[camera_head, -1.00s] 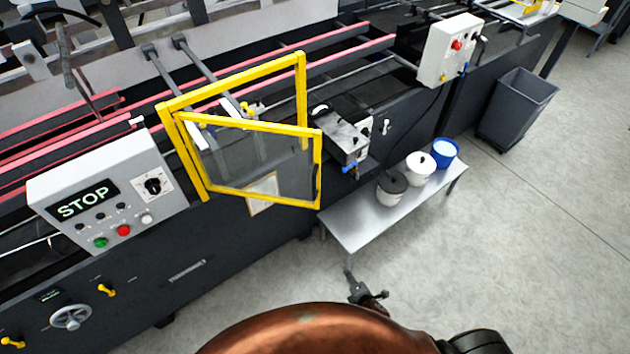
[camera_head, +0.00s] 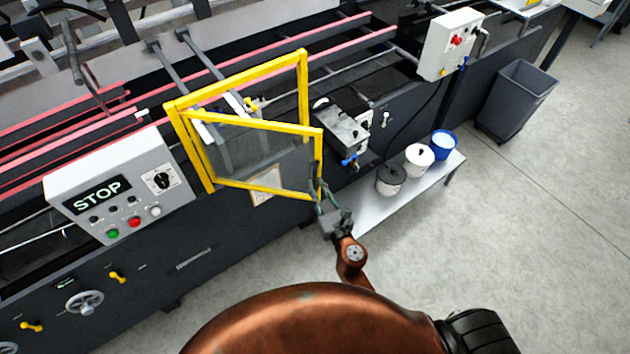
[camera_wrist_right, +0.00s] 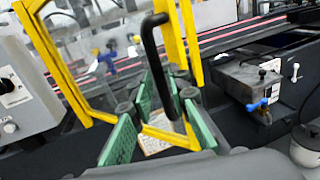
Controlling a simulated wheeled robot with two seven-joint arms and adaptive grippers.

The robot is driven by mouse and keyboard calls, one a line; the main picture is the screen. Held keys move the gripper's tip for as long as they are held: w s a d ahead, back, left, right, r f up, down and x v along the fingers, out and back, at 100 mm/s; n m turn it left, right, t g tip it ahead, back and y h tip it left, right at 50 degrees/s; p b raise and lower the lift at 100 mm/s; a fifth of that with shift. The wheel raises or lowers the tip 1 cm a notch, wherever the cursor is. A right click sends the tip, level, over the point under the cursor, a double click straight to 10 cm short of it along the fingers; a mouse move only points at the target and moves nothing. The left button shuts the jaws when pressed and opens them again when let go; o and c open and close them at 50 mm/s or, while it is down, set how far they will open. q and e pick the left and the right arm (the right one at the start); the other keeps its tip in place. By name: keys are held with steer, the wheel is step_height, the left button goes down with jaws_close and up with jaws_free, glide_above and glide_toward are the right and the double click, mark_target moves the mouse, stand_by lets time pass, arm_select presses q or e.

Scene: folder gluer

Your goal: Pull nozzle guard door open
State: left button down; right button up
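The nozzle guard door (camera_head: 262,188) is a clear panel in a yellow frame, standing partly swung out from its fixed yellow frame (camera_head: 303,85). It also shows in the right wrist view (camera_wrist_right: 90,40). Its black bar handle (camera_wrist_right: 157,65) is on the door's free edge. My right gripper (camera_head: 322,192) is at that edge, by the handle. In the right wrist view its green-padded fingers (camera_wrist_right: 163,118) are apart, with the handle's lower part seen between them. Whether they touch it I cannot tell. My left gripper is not in view.
A STOP control box (camera_head: 120,185) stands left of the door. A grey nozzle unit (camera_head: 342,130) is right of it. A low metal table (camera_head: 375,208) with several pots lies close to my right gripper. The floor (camera_head: 540,230) at the right is clear.

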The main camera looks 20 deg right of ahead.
steer(key=shift+w+a, duration=0.1)
steer(key=shift+w, duration=0.95)
jaws_close()
